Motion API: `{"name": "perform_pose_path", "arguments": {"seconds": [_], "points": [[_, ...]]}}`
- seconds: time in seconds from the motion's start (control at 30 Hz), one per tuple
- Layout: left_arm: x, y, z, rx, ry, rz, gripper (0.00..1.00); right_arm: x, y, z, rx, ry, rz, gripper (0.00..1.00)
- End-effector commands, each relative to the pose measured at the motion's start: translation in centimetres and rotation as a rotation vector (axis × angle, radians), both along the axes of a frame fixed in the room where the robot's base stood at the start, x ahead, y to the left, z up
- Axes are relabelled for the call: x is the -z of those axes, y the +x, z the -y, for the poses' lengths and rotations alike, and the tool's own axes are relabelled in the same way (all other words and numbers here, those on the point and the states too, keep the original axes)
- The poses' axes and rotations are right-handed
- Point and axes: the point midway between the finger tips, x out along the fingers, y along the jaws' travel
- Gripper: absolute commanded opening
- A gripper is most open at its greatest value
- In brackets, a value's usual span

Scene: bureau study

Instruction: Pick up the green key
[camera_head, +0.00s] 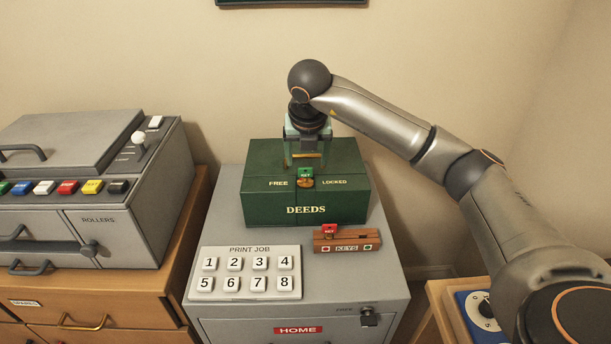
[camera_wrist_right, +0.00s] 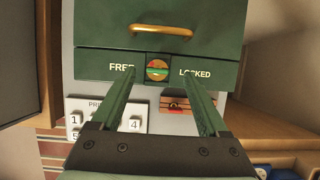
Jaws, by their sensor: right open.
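The green key (camera_head: 306,171) sits upright in the round brass lock (camera_head: 305,183) on the front of the green DEEDS box (camera_head: 348,206), between the words FREE and LOCKED. In the right wrist view the brass lock (camera_wrist_right: 157,76) shows between my fingers, and the key there is too small to make out clearly. My right gripper (camera_head: 304,160) is above and just behind the key in the head view. It is open and empty, with its fingers (camera_wrist_right: 159,78) either side of the lock in the wrist view. My left gripper is out of view.
A wooden KEYS rack (camera_head: 347,241) holding a red key (camera_head: 329,230) stands in front of the box. A PRINT JOB number pad (camera_head: 247,272) lies on the grey cabinet top (camera_head: 340,285). A grey roller machine (camera_head: 120,225) stands at the left.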

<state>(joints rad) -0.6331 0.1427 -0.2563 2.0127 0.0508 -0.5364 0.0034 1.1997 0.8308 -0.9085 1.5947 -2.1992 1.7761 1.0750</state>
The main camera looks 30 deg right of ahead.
Motion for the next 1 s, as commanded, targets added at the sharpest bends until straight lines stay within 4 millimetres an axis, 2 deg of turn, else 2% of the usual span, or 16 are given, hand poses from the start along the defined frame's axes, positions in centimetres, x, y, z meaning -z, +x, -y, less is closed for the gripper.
{"name": "perform_pose_path", "arguments": {"seconds": [0.1,0.23,0.57,1.0], "points": [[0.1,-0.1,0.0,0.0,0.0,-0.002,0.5,2.1,0.5,0.1,0.0,0.0,-0.007,0.78],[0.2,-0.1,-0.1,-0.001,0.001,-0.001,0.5,3.7,1.0,0.4,0.0,0.0,-0.005,0.78],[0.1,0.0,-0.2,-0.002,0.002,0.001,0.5,4.2,1.3,0.5,-0.002,0.001,-0.003,0.78],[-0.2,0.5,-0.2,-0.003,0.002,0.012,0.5,4.2,1.3,0.5,-0.001,0.001,-0.003,0.28]]}}
